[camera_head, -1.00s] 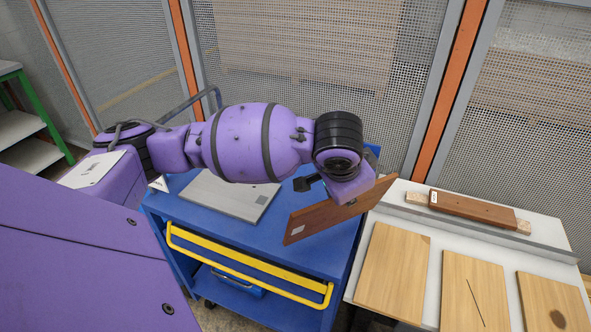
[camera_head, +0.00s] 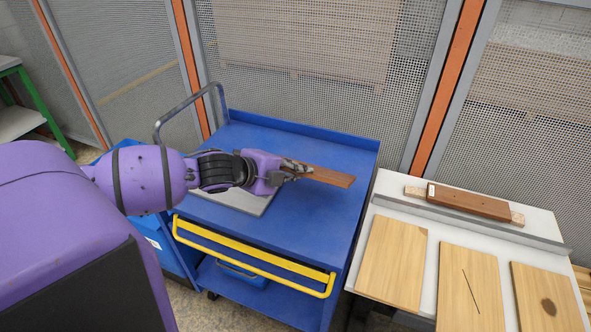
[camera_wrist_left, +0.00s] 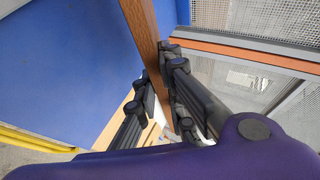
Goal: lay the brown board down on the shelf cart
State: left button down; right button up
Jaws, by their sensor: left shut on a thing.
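The brown board (camera_head: 328,176) is over the blue top of the shelf cart (camera_head: 310,220). My left gripper (camera_head: 292,170) is shut on the near end of the board, which points to the right in the head view. The board's edge (camera_wrist_left: 146,40) also shows between the fingers (camera_wrist_left: 160,88) in the left wrist view, with the blue cart top beside it. I cannot tell whether the board touches the cart. A grey panel (camera_head: 238,198) lies on the cart, partly hidden under my left arm. My right gripper is not in view.
The cart has a yellow handle (camera_head: 252,259) in front and a raised rim. A white table (camera_head: 385,195) at right bears several light wooden boards (camera_head: 393,262) and another brown board (camera_head: 468,201) on a light strip. A mesh fence (camera_head: 300,75) stands behind. The cart's right part is clear.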

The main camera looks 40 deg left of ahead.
pick_arm(q)
notch_tip(320, 180, down, 7)
jog(key=b, duration=0.4)
jog(key=shift+r, duration=0.2)
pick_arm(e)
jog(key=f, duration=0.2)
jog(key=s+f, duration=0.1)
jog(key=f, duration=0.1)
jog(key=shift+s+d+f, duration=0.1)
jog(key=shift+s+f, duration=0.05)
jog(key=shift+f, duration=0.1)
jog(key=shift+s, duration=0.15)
pick_arm(q)
jog(key=shift+f, duration=0.2)
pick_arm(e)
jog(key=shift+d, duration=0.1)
pick_arm(q)
jog(key=c, duration=1.8)
grip_release()
jog(key=shift+o, duration=0.4)
